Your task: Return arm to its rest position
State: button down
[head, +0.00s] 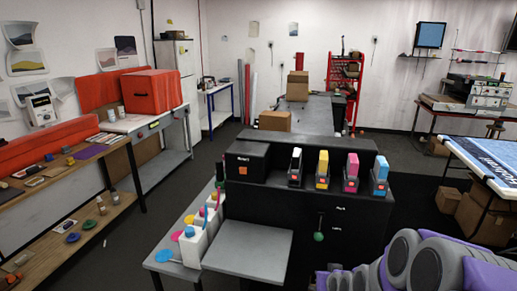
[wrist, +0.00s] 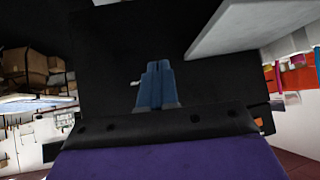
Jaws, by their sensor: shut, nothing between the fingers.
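My gripper (wrist: 155,82) shows in the middle of the wrist view, its two blue-grey fingers together and empty. Behind the fingers is my dark wrist edge and purple housing. My arm (head: 410,265), grey and purple, is folded at the lower right of the head view. The fingers cannot be made out clearly there. In the wrist view a large black surface lies beyond the fingers, and I see nothing touching them.
A black printer (head: 330,215) with several colored ink bottles stands ahead, a grey shelf (head: 250,255) at its front. An orange case (head: 152,92) sits on the left workbench. A blue-topped table (head: 490,160) and cardboard boxes (head: 482,218) stand right. Dark floor is open between left bench and printer.

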jog(key=s+a+r+g, duration=0.2)
jog(key=s+r+g, duration=0.1)
jog(key=s, duration=0.9)
jog(key=s+a+r+g, duration=0.3)
jog(key=s+r+g, duration=0.1)
jog(key=s, duration=0.9)
jog(key=s+a+r+n+g, duration=0.1)
jog(key=s+a+r+g, duration=0.1)
jog(key=s, duration=1)
jog(key=shift+s+a+r+g, duration=0.2)
jog(key=shift+r+g, duration=0.45)
jog(key=shift+g, duration=0.45)
